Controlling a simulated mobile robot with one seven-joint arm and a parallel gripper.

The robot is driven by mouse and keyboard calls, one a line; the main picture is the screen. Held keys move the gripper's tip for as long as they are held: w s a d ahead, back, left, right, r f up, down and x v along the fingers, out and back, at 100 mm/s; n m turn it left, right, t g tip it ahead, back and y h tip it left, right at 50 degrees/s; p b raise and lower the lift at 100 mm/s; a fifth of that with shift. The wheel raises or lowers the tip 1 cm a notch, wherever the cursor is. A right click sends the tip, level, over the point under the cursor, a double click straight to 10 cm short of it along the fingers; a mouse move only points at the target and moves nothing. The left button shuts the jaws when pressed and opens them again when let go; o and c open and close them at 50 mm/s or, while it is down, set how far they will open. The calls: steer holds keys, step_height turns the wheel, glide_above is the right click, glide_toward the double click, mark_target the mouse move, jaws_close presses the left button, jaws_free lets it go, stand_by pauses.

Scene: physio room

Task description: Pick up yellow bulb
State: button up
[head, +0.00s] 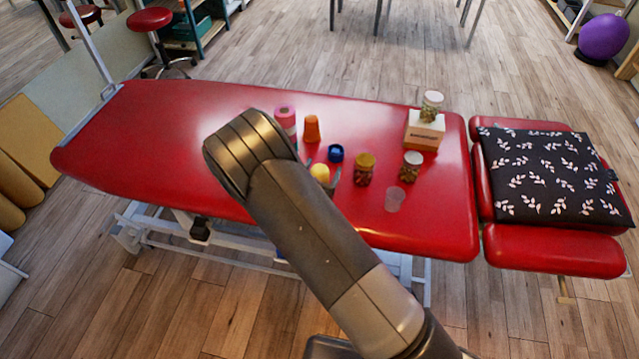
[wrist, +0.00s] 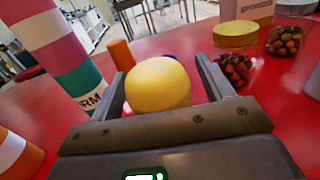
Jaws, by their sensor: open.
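The yellow bulb (wrist: 158,84) is between the two open fingers of my gripper (wrist: 165,90) in the wrist view. A gap shows between it and the right finger; on the left I cannot tell whether the finger touches it. In the head view the yellow bulb (head: 320,172) shows as a small rounded top on the red treatment table (head: 160,130), partly hidden by my arm. My gripper is mostly hidden behind my arm there.
A blue cup (head: 336,153), yellow-lidded jar (head: 364,168), second jar (head: 411,166) and clear cup (head: 395,199) stand to the right. A box (head: 425,132) bears another jar (head: 431,105).

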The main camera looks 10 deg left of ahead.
steer(key=shift+c, duration=0.4)
steer(key=c, duration=1.1)
steer(key=shift+r, duration=0.1)
